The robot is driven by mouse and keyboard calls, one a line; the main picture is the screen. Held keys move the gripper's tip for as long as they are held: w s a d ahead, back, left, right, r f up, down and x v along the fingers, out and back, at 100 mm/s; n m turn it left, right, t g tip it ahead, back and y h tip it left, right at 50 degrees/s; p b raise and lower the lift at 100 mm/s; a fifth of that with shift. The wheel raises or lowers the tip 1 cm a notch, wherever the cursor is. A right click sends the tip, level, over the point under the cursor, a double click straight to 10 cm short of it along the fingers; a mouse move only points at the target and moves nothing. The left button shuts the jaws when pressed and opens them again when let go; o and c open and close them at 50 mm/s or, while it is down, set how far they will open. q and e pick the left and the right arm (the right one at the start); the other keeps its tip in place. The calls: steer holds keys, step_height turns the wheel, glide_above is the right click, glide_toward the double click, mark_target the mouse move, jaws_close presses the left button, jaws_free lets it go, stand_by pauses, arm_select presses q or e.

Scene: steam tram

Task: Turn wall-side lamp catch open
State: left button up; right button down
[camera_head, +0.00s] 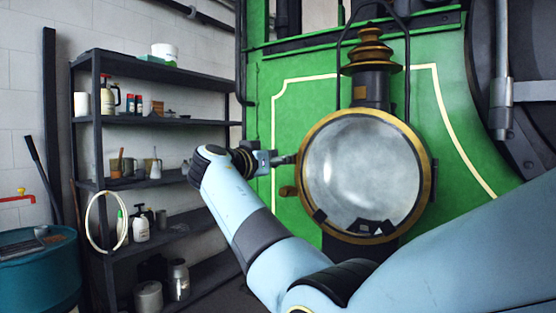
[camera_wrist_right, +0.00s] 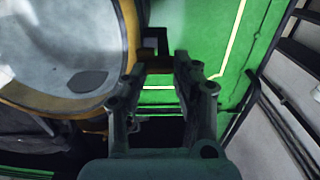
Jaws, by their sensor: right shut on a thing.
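The lamp (camera_head: 364,176) is a big round glass in a brass ring on the green tram front. My right gripper (camera_head: 282,160) reaches to the lamp's left rim, on the side towards the wall. In the right wrist view, my right gripper (camera_wrist_right: 160,72) is shut on the lamp catch (camera_wrist_right: 155,64), a small dark and brown piece between the fingertips beside the brass rim. A small brown piece (camera_head: 288,191) also shows at the rim just below the gripper in the head view. The catch's exact angle is hard to tell. My left gripper is not in view.
A dark shelf rack (camera_head: 150,120) with bottles, jars and a hose loop stands left against the white wall. A teal drum (camera_head: 40,275) is at the lower left. A dark pipe (camera_head: 241,60) runs down between rack and tram. A round dark door (camera_head: 515,85) is at the right.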

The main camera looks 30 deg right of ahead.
steer(key=n, duration=1.7)
steer(key=shift+w+a+r, duration=0.15)
steer(key=shift+w, duration=0.25)
steer(key=shift+n, duration=0.4)
steer(key=c, duration=1)
jaws_free()
steer(key=v, duration=0.7)
steer(key=shift+a, duration=0.2)
